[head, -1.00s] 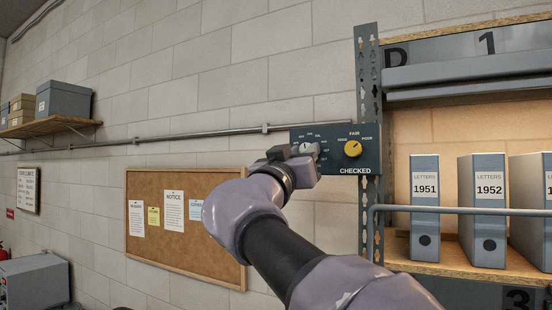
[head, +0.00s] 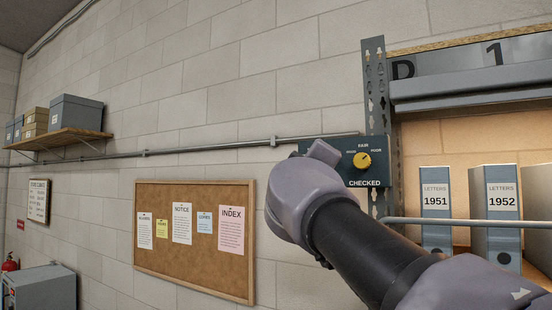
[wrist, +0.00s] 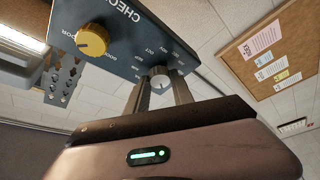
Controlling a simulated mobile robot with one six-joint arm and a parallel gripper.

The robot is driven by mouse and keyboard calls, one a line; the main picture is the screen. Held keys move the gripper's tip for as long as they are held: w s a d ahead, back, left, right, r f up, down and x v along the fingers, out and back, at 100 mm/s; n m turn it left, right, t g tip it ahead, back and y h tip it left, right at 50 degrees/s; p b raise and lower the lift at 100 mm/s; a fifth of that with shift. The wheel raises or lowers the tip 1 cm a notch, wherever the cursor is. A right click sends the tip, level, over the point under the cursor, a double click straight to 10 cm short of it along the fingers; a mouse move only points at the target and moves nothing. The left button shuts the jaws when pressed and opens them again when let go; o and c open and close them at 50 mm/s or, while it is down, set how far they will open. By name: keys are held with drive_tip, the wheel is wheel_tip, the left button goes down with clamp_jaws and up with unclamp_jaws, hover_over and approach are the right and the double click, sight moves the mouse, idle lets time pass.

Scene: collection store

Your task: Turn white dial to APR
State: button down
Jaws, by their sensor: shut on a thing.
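The white dial (wrist: 160,75) is on a dark control panel, seen upside down in the wrist view. My gripper (wrist: 161,86) has its two fingers on either side of the dial and is shut on it. Small month labels ring the dial, but I cannot tell which one it points to. In the head view the panel (head: 382,172) is fixed beside the shelf post, and my arm hides the white dial and the fingers.
A yellow knob (head: 362,161) sits on the same panel, close to the white dial, above the word CHECKED. A perforated shelf post (head: 375,85) and grey letter binders (head: 435,210) are to the right. A cork board (head: 180,257) hangs on the wall at left.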

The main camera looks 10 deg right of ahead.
drive_tip(key=shift+r+n+y+p, duration=0.2)
drive_tip(key=shift+n+y+p, duration=0.25)
drive_tip(key=shift+n, duration=0.25)
drive_tip(key=shift+f+n, duration=0.1)
drive_tip(key=shift+n, duration=0.2)
drive_tip(key=c, duration=1.1)
unclamp_jaws()
drive_tip(key=shift+f, duration=0.1)
